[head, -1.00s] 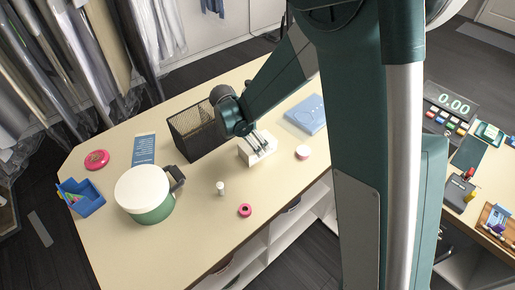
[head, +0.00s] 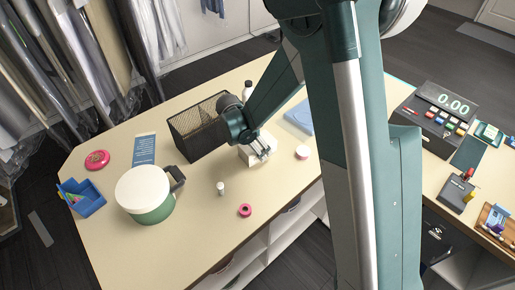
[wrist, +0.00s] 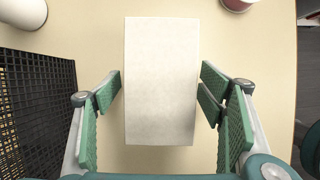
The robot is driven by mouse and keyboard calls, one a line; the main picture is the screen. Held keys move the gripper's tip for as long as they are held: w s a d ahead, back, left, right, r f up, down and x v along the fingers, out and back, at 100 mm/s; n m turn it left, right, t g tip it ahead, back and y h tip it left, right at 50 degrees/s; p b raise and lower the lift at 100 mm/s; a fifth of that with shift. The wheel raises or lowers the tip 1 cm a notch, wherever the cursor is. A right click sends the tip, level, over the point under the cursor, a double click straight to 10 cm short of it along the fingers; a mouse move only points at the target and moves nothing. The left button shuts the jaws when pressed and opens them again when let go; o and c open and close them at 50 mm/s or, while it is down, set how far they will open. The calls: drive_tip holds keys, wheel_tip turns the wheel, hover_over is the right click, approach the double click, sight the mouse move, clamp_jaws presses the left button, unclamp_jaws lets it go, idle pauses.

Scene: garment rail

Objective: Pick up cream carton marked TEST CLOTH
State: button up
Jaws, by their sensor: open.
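The cream carton (head: 247,153) stands on the table near its right front edge in the head view, partly hidden by my gripper. In the wrist view the carton (wrist: 161,80) is a plain pale block in the middle; no marking on it can be read. My gripper (head: 264,154) is over the carton in the head view. In the wrist view my gripper (wrist: 161,92) is open, with one green-padded finger at each side of the carton's lower part. A gap shows between each finger and the carton.
A black mesh basket (head: 200,128) stands close to the left of the carton; it also shows in the wrist view (wrist: 40,110). A white bottle (head: 248,91) stands behind my arm. A pink tape roll (head: 245,210) lies in front.

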drive_tip(key=shift+w+d+f, duration=0.15)
drive_tip(key=shift+d+f, duration=0.05)
drive_tip(key=shift+f, duration=0.25)
idle(0.3)
drive_tip(key=c, duration=1.1)
